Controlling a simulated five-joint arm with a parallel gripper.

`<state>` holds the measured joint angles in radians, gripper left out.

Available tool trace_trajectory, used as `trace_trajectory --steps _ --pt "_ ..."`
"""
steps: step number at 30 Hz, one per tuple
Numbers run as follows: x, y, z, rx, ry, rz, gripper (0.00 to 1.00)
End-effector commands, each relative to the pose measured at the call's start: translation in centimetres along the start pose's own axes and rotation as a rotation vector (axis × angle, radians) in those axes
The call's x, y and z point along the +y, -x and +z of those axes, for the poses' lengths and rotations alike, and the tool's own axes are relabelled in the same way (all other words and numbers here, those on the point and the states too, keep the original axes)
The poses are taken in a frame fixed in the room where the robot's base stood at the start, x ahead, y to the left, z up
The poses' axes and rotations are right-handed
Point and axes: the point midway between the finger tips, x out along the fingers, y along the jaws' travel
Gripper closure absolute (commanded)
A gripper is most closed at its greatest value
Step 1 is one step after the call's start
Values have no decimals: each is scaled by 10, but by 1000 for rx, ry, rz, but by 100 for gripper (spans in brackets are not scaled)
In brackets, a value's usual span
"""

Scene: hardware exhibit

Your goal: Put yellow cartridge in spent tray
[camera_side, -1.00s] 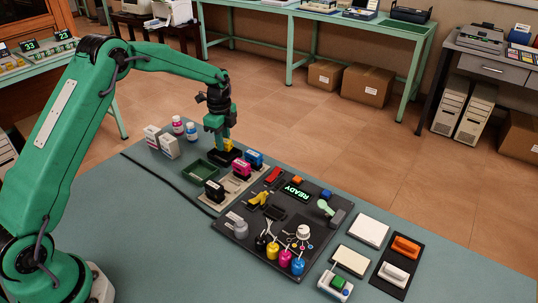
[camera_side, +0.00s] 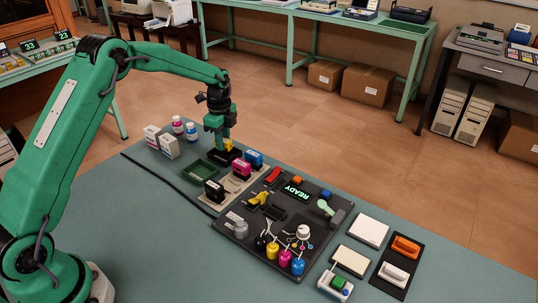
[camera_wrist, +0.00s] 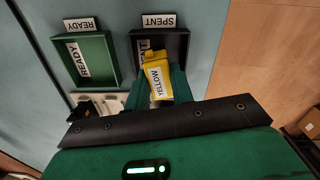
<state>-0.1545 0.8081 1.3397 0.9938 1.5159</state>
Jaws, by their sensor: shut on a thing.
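The yellow cartridge (camera_wrist: 158,78) carries a white YELLOW label and is held in my gripper (camera_wrist: 158,98). In the wrist view it overlaps the black spent tray (camera_wrist: 183,48), which has a SPENT sign behind it. In the side view my gripper (camera_side: 221,137) points down over the black tray (camera_side: 223,161), with the yellow cartridge (camera_side: 228,144) between its fingers, at or just above the tray. Whether the cartridge touches the tray floor I cannot tell. The fingertips are partly hidden by the cartridge.
The green ready tray (camera_wrist: 109,55) stands left of the spent tray. Magenta (camera_side: 241,169), blue (camera_side: 254,158) and black (camera_side: 214,190) cartridges stand close by on a pale rack. White boxes and small bottles stand behind. A dark panel (camera_side: 290,240) with several ink bottles lies to the right.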

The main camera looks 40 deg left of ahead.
Motion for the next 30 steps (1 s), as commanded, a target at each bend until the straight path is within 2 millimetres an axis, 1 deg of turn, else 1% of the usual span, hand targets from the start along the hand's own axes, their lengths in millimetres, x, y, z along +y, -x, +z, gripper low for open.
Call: trace_trajectory --steps 30 --pt "0 -8 0 0 0 0 93"
